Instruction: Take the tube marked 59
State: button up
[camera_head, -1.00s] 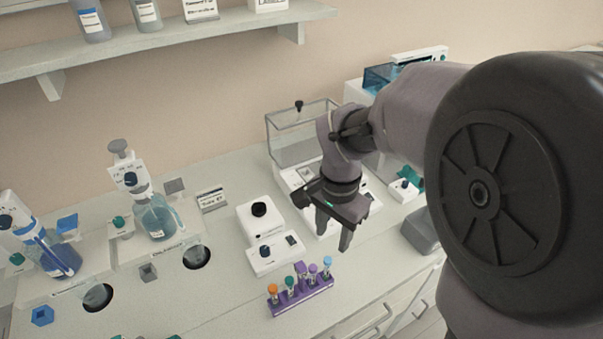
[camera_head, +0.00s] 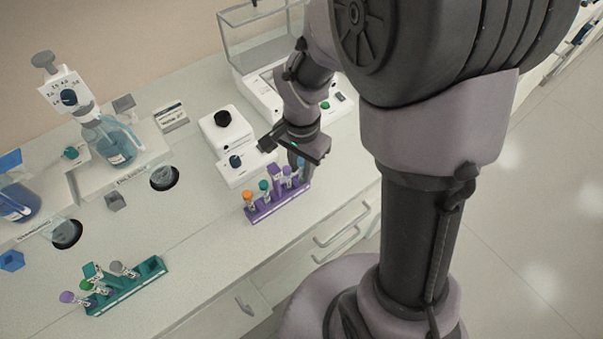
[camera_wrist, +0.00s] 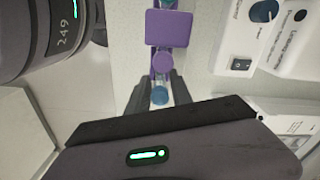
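A purple rack (camera_head: 262,213) near the counter's front edge holds several capped tubes in a row: an orange-capped tube (camera_head: 248,195), a teal-capped tube (camera_head: 264,186), purple-capped ones (camera_head: 287,172) and a blue-capped one at the right end. No number 59 is legible on any tube. My gripper (camera_head: 298,168) is low at the right end of the rack and partly hides it. In the wrist view my gripper's fingers (camera_wrist: 157,92) are spread on either side of the blue-capped tube (camera_wrist: 160,96). Contact with the tube cannot be told. A purple-capped tube (camera_wrist: 162,63) is beside it.
A teal rack (camera_head: 125,292) with several tubes lies to the front left. White devices (camera_head: 227,132) stand close behind the purple rack. A glass-walled instrument (camera_head: 255,40) is at the back. Bare counter lies between the two racks.

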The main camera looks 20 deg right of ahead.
aim_at(302, 160)
grip_shut()
jog(key=shift+r+p, duration=0.45)
jog(key=shift+r, duration=0.05)
notch_tip(302, 160, up, 3)
jog(key=shift+p, duration=1.15)
jog(key=s+d+b, duration=0.1)
jog(key=s+d, duration=0.2)
jog(key=s, duration=0.4)
jog(key=s+d+r+b, duration=0.1)
jog(key=s+d+b, duration=0.1)
jog(key=s+d, duration=0.2)
jog(key=s, duration=0.3)
jog(key=shift+d, duration=0.2)
jog(key=shift+s+r, duration=0.1)
